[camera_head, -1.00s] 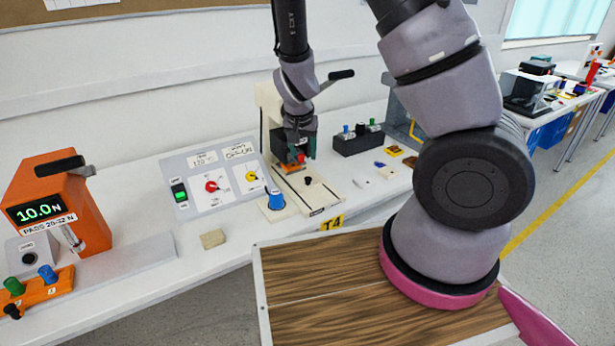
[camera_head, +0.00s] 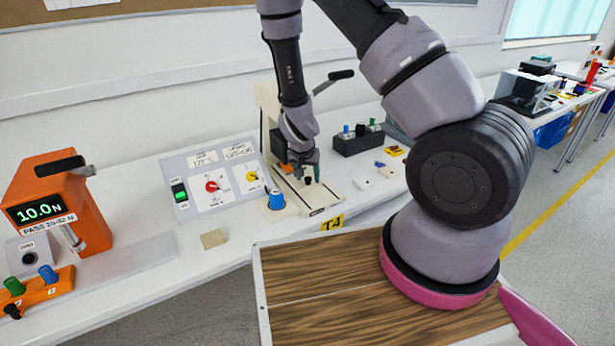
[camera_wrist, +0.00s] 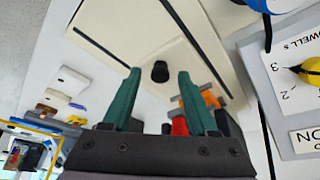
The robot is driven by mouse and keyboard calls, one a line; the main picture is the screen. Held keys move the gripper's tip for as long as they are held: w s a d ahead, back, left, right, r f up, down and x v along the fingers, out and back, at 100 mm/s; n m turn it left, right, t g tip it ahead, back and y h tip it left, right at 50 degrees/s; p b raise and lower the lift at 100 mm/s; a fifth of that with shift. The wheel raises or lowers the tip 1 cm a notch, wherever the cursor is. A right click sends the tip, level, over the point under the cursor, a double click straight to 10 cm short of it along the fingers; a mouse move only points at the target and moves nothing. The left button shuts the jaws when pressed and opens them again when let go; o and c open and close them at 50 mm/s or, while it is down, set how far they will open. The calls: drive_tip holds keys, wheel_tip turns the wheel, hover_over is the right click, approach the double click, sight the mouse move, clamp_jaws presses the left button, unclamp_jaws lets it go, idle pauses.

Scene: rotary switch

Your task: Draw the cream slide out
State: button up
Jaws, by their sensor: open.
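The cream slide (camera_head: 318,194) lies in the cream base of the press-like fixture on the bench, with a short black knob (camera_head: 308,180) standing on it. In the wrist view the slide (camera_wrist: 150,28) fills the upper middle, and its knob (camera_wrist: 160,71) shows between and just beyond the fingertips. My gripper (camera_head: 304,162) is open, its two green fingers apart and empty, just above and behind the knob. The wrist view shows the gripper (camera_wrist: 158,75) with a clear gap on both sides of the knob. An orange part (camera_wrist: 209,97) with a red piece (camera_wrist: 180,125) sits beside the right finger.
A dark block with knobs (camera_head: 358,140) stands behind right. Small white blocks (camera_head: 363,182) lie to the right. A tan block (camera_head: 213,239) lies front left.

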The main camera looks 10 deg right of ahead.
drive_tip(key=shift+f, duration=0.2)
drive_tip(key=shift+c, duration=0.3)
clamp_jaws()
idle(1.1)
